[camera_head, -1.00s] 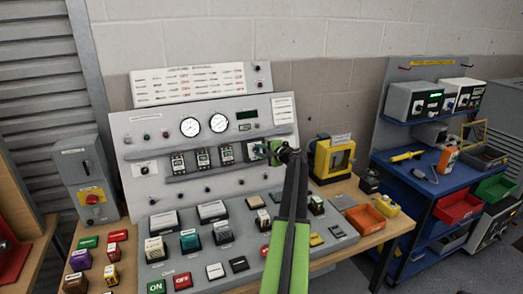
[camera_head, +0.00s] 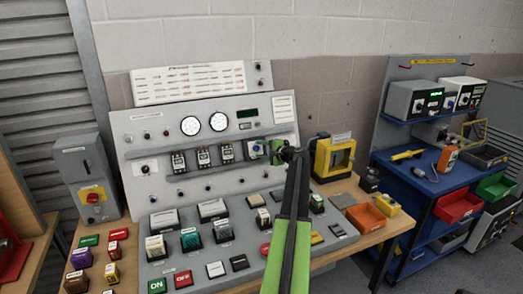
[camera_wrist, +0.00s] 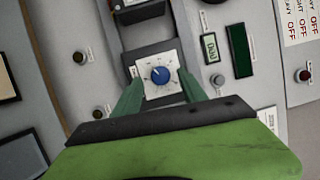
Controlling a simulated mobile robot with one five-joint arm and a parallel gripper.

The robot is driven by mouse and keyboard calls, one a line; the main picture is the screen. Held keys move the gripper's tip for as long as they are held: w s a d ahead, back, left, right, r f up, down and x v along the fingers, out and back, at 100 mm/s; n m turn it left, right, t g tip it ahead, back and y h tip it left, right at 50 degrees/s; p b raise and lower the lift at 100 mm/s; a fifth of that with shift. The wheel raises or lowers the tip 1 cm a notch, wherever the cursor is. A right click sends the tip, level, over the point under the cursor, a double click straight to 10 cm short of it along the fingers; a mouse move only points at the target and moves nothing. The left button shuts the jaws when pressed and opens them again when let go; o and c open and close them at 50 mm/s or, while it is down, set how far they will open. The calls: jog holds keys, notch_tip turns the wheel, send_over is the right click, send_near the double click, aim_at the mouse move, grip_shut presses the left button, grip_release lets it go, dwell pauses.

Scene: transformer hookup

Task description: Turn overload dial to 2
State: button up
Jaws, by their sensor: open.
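The overload dial is a blue round knob (camera_wrist: 160,75) on a white square plate with a printed scale. In the wrist view its white pointer mark points to the upper left, but the scale numbers are too small to read. My gripper (camera_wrist: 161,84) is open, with one green finger on each side of the dial plate; I cannot tell whether either touches the knob. In the head view my gripper (camera_head: 268,150) is at the right end of the panel's module row and partly hides the dial's module (camera_head: 252,151).
The upright grey panel (camera_head: 150,124) carries two gauges, a green display and several modules on a rail. Push buttons and blocks cover the sloped desk below. A yellow-framed box (camera_head: 333,157) stands close to the right of my gripper. A blue cart (camera_head: 420,180) is further right.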

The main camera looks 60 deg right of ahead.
jog(key=p+v, duration=0.4)
jog(key=v, duration=1.2)
jog(key=shift+s, duration=0.35)
jog(key=shift+a, duration=0.1)
